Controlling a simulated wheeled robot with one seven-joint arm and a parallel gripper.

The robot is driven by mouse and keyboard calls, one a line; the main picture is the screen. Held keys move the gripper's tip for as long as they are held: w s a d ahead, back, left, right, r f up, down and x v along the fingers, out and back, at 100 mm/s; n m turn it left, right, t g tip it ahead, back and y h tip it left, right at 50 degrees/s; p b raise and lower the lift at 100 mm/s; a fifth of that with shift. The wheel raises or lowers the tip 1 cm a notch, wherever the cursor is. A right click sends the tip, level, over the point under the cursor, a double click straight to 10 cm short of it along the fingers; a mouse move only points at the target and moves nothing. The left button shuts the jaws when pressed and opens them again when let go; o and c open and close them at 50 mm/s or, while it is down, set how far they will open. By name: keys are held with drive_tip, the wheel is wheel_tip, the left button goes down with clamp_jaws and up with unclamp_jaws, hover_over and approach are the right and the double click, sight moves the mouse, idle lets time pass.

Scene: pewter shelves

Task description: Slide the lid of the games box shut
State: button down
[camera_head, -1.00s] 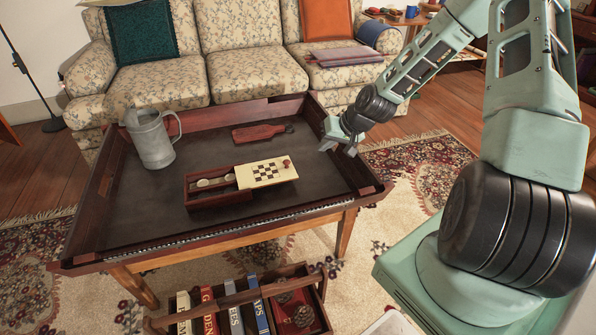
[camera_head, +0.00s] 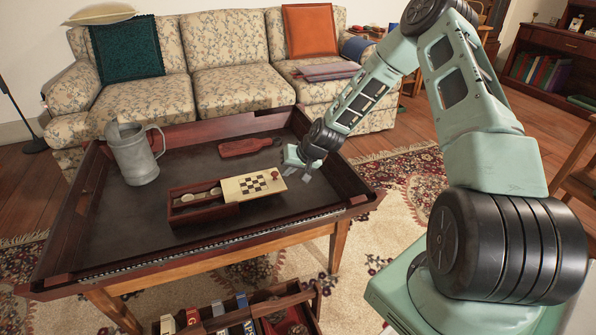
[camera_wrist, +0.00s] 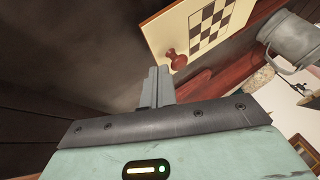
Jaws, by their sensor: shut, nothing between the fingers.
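The games box (camera_head: 203,205) is a dark red wooden box on the tray-topped table. Its cream lid (camera_head: 252,186), with a checkerboard and a small red knob (camera_head: 275,175), covers the right part and sticks out past the box's right end. The left part is open and shows pale round pieces (camera_head: 215,191). My gripper (camera_head: 305,176) is shut and empty, low over the table to the right of the lid, apart from the knob as far as I can tell. In the wrist view the shut fingers (camera_wrist: 158,88) are beside the knob (camera_wrist: 177,59) and the lid (camera_wrist: 205,28).
A grey metal jug (camera_head: 134,158) stands at the table's left; it also shows in the wrist view (camera_wrist: 290,40). A dark red paddle-shaped board (camera_head: 245,147) lies behind the box. Raised walls (camera_head: 345,178) rim the table top.

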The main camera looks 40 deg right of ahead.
drive_tip(key=shift+a, duration=0.15)
drive_tip(key=p, duration=0.3)
approach(229, 189)
drive_tip(key=x, duration=0.4)
drive_tip(key=shift+w+a+f, duration=0.2)
drive_tip(key=shift+w+f, duration=0.05)
